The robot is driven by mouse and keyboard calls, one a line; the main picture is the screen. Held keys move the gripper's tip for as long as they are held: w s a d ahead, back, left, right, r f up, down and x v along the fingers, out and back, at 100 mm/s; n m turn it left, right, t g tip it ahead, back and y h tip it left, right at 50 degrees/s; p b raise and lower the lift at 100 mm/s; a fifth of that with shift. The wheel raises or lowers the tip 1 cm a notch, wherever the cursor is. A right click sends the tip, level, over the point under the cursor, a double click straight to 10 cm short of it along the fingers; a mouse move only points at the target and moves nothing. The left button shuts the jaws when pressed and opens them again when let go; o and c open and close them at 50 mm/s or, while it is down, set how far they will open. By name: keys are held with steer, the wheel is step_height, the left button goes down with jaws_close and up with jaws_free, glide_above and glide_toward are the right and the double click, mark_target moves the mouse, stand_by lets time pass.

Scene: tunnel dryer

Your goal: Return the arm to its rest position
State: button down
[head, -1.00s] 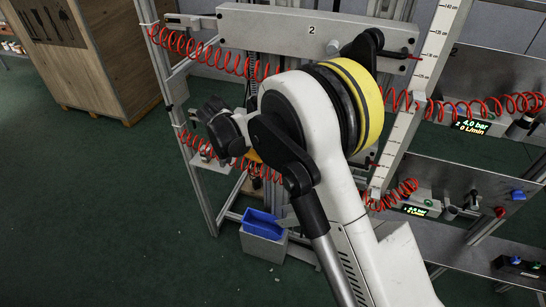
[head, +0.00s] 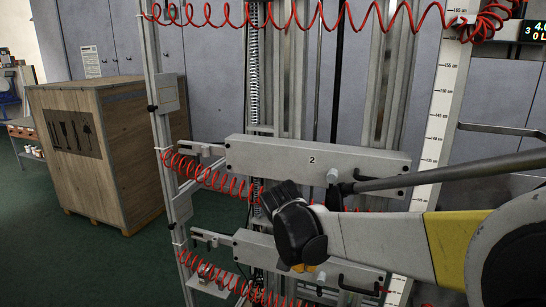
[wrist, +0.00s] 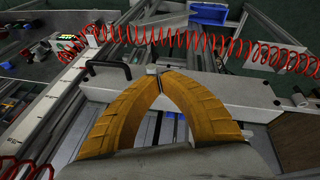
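My gripper (wrist: 161,76) shows in the wrist view as two orange fingers curving together, their tips meeting with nothing visible between them. In the head view the dark wrist end of my arm hangs in front of the frame, low and right of centre, with a bit of the orange fingers (head: 303,267) showing beneath it. My arm reaches in from the right edge. In the wrist view a pale knob on a grey plate (wrist: 215,88) lies just beyond the fingertips; I cannot tell whether they touch.
A grey plate marked 2 (head: 270,156) and a lower plate (head: 262,249) stand close behind my arm. Red coiled hoses (head: 200,172) hang around the frame. A measuring post (head: 437,125) stands right. A wooden cabinet (head: 130,140) is at left; green floor between is clear.

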steer(key=s+d+r+t+y, duration=0.1)
steer(key=s+d, duration=0.2)
steer(key=s, duration=0.4)
steer(key=s+d+r+n+t+y, duration=0.1)
steer(key=s+d, duration=0.3)
steer(key=s, duration=0.3)
steer(key=s+d+r+t+y, duration=0.1)
steer(key=s+d, duration=0.2)
steer(key=s, duration=0.4)
steer(key=shift+s+d+r+t, duration=0.3)
steer(key=shift+s+d+r, duration=0.05)
steer(key=shift+d, duration=0.05)
